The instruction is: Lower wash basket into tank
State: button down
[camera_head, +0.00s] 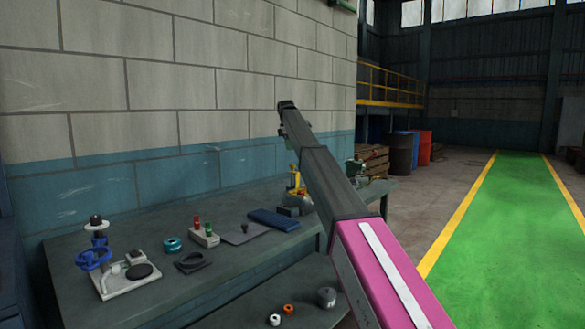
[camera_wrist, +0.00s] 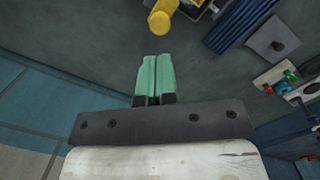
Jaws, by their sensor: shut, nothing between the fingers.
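My gripper (camera_wrist: 155,62) shows in the wrist view with its two green fingers together and nothing between them. It is over the grey bench, close to the blue-tiled wall. A yellow-topped device (camera_head: 296,188) stands on the bench behind my arm in the head view, partly hidden. Its yellow cylinder (camera_wrist: 163,18) is just beyond the fingertips in the wrist view, apart from them. A blue handwheel device (camera_head: 94,257) stands on a pale base at the bench's left end. I cannot make out which things are the wash basket and the tank.
On the bench (camera_head: 235,262) lie a blue ribbed mat (camera_head: 274,220), a grey plate (camera_head: 243,234), a box with red and green knobs (camera_head: 205,236), and a teal ring (camera_head: 172,245). A vise-like tool (camera_head: 356,170) stands at the right end. The green floor lane (camera_head: 500,230) is clear.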

aim_at(291, 168)
jog(key=shift+d+f, duration=0.2)
jog(key=shift+f, duration=1.55)
jog(key=shift+d+f, duration=0.15)
jog(key=shift+f, duration=1.55)
jog(key=shift+f, duration=2.3)
jog(key=shift+a, duration=0.1)
jog(key=a, duration=0.1)
jog(key=a+r, duration=0.1)
jog(key=shift+s+a, duration=0.1)
jog(key=shift+a, duration=0.3)
jog(key=shift+r, duration=0.1)
